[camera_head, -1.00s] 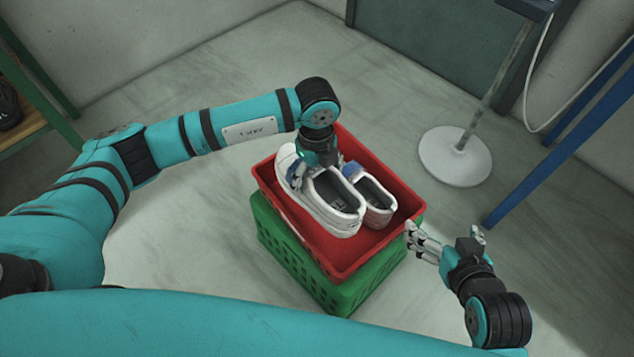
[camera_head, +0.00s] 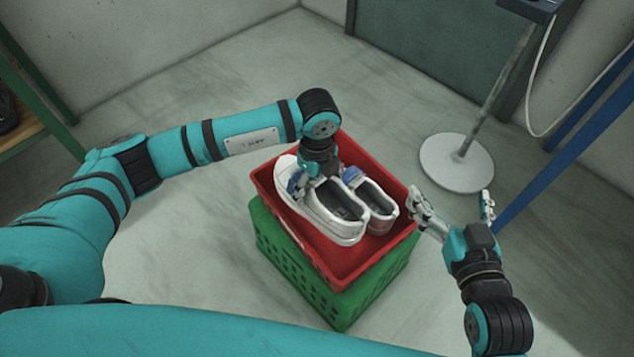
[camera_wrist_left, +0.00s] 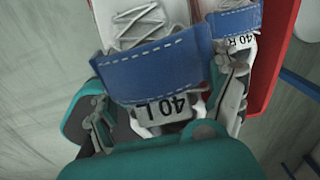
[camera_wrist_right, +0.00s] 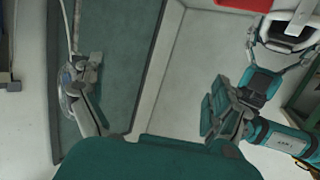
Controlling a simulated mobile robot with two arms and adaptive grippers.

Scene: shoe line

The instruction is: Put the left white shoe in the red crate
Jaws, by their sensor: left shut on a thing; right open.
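The left white shoe (camera_head: 318,218), with a blue strap and a "40 L" tag (camera_wrist_left: 165,107) in the left wrist view, is over the left part of the red crate (camera_head: 311,258). Whether its sole touches the crate floor cannot be told. My left gripper (camera_head: 308,187) is shut on it at the strap end; its fingers flank the tag in the left wrist view (camera_wrist_left: 165,115). The right white shoe (camera_head: 381,212), tagged "40 R" (camera_wrist_left: 240,42), lies beside it in the crate. My right gripper (camera_head: 452,198) is open and empty, right of the crate.
The red crate sits on a green crate (camera_head: 292,265). A round white stand base (camera_head: 456,163) and a blue post (camera_head: 565,145) are to the right. A wooden shelf with a green frame (camera_head: 32,122) is at far left. Floor left of the crates is clear.

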